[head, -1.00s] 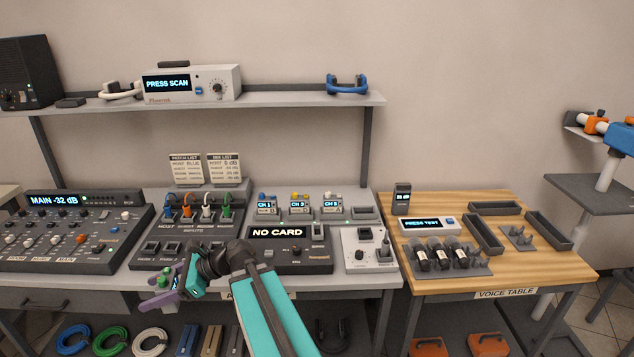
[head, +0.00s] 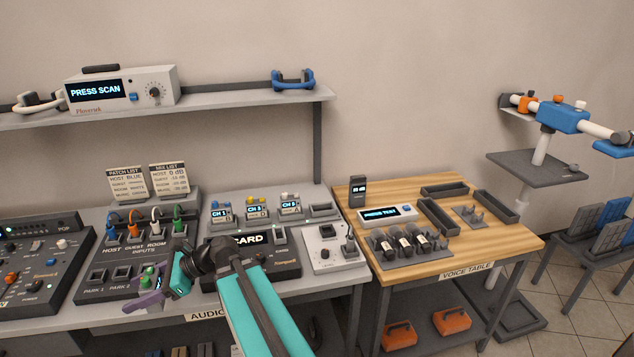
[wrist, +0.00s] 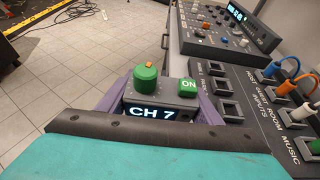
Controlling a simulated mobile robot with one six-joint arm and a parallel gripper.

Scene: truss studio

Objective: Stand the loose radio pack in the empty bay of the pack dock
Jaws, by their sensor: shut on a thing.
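The loose radio pack (wrist: 160,103) is between the purple fingers of my gripper (wrist: 158,108) in the wrist view. It has a green knob, a green ON button and a "CH 7" screen. In the head view my gripper (head: 150,288) is at the lower left, by the bench's front edge, and only green parts of the pack (head: 147,275) show. The pack dock (head: 266,222) is further back and right on the bench. It holds packs with blue, yellow and white knobs, marked like CH 1, CH 3 and CH 5. The empty bay (head: 321,210) is at its right end.
The patch box (head: 150,236) with coloured plugs and the card unit (head: 252,252) stand between my gripper and the dock. A light grey unit (head: 328,248) is in front of the empty bay. A shelf (head: 230,102) runs above. The wooden voice table (head: 470,240) is at right.

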